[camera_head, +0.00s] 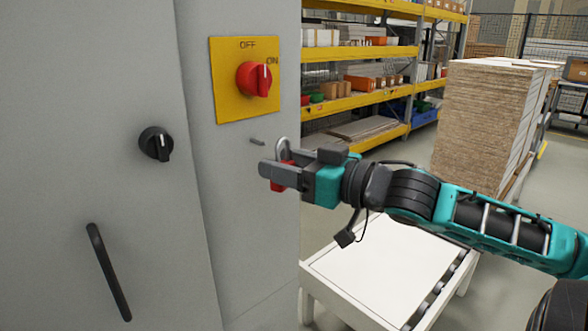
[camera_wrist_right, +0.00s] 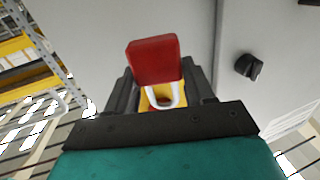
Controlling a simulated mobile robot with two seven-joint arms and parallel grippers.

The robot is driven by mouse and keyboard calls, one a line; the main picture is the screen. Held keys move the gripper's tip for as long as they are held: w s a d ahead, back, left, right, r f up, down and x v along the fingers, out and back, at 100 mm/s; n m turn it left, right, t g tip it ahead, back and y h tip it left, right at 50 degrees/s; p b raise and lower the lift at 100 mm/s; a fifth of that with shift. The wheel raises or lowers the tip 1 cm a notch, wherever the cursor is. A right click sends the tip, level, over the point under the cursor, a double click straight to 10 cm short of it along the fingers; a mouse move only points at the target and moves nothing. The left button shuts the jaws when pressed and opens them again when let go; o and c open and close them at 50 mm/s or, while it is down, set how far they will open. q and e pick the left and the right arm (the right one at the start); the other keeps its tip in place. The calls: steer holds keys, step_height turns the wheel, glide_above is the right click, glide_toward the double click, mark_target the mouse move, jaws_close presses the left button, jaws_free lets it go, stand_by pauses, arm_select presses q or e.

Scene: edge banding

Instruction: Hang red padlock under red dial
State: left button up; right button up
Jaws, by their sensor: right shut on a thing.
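The red dial (camera_head: 254,79) sits on a yellow plate (camera_head: 227,98) marked OFF and ON on the grey cabinet. A small peg (camera_head: 257,141) sticks out of the cabinet below the plate. My right gripper (camera_head: 275,170) is shut on the red padlock (camera_head: 279,184), just right of and below the peg. The padlock's grey shackle (camera_head: 282,147) points up above the fingers, apart from the peg as far as I can tell. In the right wrist view the padlock's red body (camera_wrist_right: 154,60) is between the fingers. My left gripper is not in view.
The cabinet (camera_head: 120,60) has a black knob (camera_head: 156,143) and a black handle (camera_head: 108,272) on its left part. A white-topped table (camera_head: 385,265) with rollers stands below my right arm. Shelves (camera_head: 375,52) and stacked boards (camera_head: 485,120) stand behind.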

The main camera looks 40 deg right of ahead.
mark_target(250, 155)
steer(key=shift+w, duration=0.55)
steer(key=shift+w+a+f+b, duration=0.1)
steer(key=shift+w+f+b, duration=0.2)
steer(key=shift+b, duration=0.55)
steer(key=shift+w+r+b, duration=0.2)
steer(key=shift+w+b, duration=0.2)
steer(key=shift+w, duration=0.1)
steer(key=shift+w+r+b, duration=0.15)
steer(key=shift+w+b, duration=0.2)
steer(key=shift+w, duration=0.9)
steer(key=shift+w+p, duration=0.15)
steer(key=shift+p, duration=0.35)
steer(key=shift+f+p, duration=0.2)
steer(key=shift+p, duration=0.2)
steer(key=shift+f, duration=0.2)
steer(key=shift+f, duration=0.1)
